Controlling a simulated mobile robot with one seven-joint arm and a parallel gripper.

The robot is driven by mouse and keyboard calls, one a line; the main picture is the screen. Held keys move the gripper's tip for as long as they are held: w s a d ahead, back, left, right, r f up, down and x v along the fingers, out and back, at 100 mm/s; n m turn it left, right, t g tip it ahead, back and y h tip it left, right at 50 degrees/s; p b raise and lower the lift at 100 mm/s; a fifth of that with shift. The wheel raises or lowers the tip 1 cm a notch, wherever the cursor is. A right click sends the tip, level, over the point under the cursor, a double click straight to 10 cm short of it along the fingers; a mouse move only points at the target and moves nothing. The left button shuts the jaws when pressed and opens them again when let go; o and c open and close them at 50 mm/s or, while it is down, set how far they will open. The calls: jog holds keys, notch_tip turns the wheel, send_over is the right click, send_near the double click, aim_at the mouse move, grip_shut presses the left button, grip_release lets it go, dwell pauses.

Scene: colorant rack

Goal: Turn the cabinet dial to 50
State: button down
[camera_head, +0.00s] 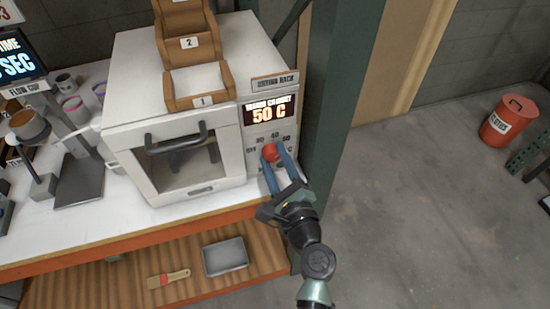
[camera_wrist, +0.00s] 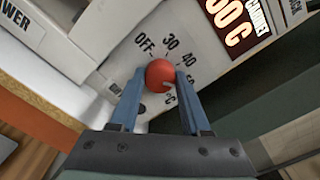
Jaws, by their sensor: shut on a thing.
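The white cabinet (camera_head: 160,100) stands on the bench, with a glass-windowed door and a control panel on its right side. The red dial (camera_head: 270,152) is on that panel, below a lit display (camera_head: 268,112) that reads 50 C.
Wooden bins (camera_head: 195,85) labelled 1 and 2 stand on the cabinet top. A dark green post (camera_head: 335,110) rises close to the right of the panel. A brush (camera_head: 168,278) and a metal tray (camera_head: 225,256) lie on the lower shelf.

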jog(key=shift+c, duration=1.8)
grip_release()
jog(key=b+v, duration=0.1)
jog(key=v, duration=1.2)
jog(key=shift+b, duration=0.4)
jog(key=w+a+r+n+t+p, duration=0.15)
jog(key=w+r+n, duration=0.25)
jog(key=r+n, duration=0.7)
jog(key=w+a+r+n+t, duration=0.25)
jog(key=w+r+n, duration=0.2)
jog(key=r, duration=1.35)
jog(key=s+r+n+t+h, duration=0.2)
jog(key=s+r+n+t, duration=0.1)
jog(key=r, duration=0.9)
jog(key=s+r+n+t+h+p, duration=0.1)
jog(key=s+r+n+t+h, duration=0.2)
jog(key=s+r+n, duration=0.2)
jog(key=s+r, duration=0.3)
jog(key=r, duration=0.4)
jog(key=shift+r+h, duration=0.3)
jog(key=shift+r, duration=0.05)
